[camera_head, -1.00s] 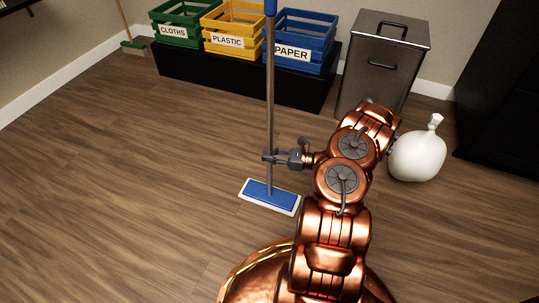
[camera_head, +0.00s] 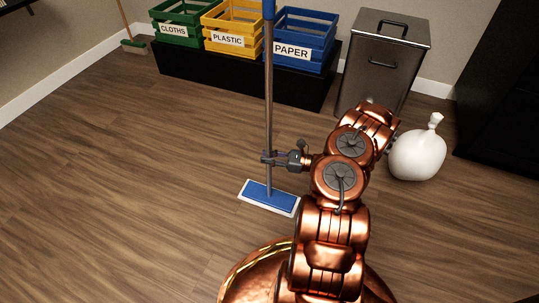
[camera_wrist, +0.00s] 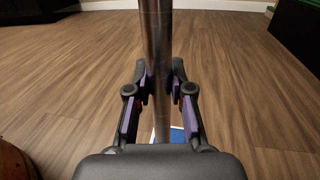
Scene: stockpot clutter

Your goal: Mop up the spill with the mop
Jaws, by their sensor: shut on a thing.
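The mop (camera_head: 268,100) stands nearly upright in the head view, with a metal pole, a blue top grip and a flat blue head (camera_head: 262,193) with a white edge. The head is at the floor; I cannot tell whether it presses on it. My gripper (camera_head: 268,157) is shut on the pole, a little above the head. In the wrist view, the pole (camera_wrist: 156,50) runs between the fingers of my gripper (camera_wrist: 158,88), and a bit of the blue head shows below. No spill can be made out on the visible floor; my arm and base hide part of it.
Green, yellow and blue crates (camera_head: 304,38) labelled CLOTHS, PLASTIC and PAPER stand on a black platform (camera_head: 240,85) at the back. A metal bin (camera_head: 383,65) and a white bag (camera_head: 417,155) are at right. A broom (camera_head: 133,46) leans far left. The floor (camera_head: 110,190) at left is clear.

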